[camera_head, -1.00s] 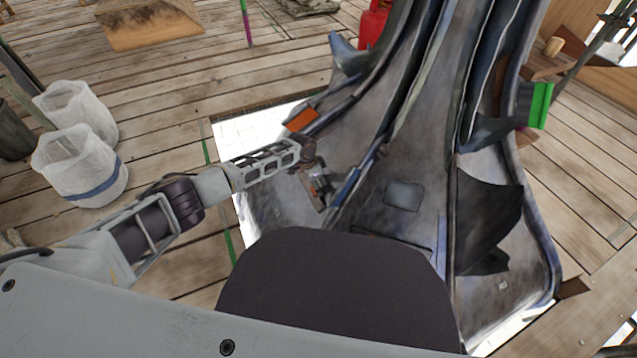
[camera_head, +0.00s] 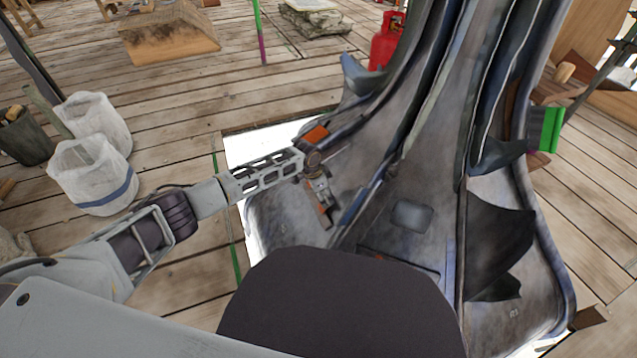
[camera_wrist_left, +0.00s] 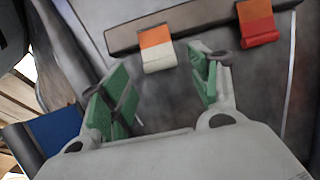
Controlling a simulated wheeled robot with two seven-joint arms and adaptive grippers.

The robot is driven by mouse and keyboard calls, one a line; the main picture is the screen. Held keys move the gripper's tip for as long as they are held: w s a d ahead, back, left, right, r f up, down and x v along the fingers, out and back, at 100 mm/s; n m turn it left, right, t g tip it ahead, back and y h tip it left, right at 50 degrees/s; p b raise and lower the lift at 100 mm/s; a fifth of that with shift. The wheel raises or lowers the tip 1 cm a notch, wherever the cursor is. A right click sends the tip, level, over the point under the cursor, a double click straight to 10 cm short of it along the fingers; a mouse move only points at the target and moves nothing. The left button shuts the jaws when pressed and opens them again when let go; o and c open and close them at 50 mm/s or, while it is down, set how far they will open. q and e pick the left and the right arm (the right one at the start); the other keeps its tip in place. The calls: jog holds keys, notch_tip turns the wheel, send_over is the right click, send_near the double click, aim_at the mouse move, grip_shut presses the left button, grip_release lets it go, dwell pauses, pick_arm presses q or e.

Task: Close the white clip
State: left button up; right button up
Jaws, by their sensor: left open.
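The white clip (camera_wrist_left: 158,60) has a white lower part and an orange upper part. It hangs from a brown bar (camera_wrist_left: 190,25) on the grey spire surface in the left wrist view. My left gripper (camera_wrist_left: 163,70) is open, with green-padded fingers on either side of and below the clip. Its fingertips are near the clip, but I cannot tell whether they touch it. In the head view my left gripper (camera_head: 323,205) is low against the left side of the spire (camera_head: 390,190); the white clip cannot be made out there. My right gripper is out of view.
A red and orange clip (camera_wrist_left: 257,25) sits on the same bar, to the right. A blue piece (camera_wrist_left: 55,130) is left of the fingers. In the head view, an orange block (camera_head: 315,135) is close above my left wrist. White buckets (camera_head: 93,178) stand on the planks at left.

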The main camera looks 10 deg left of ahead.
pick_arm(q)
jog(key=v, duration=0.7)
jog(key=shift+r, duration=0.2)
jog(key=shift+a, duration=0.1)
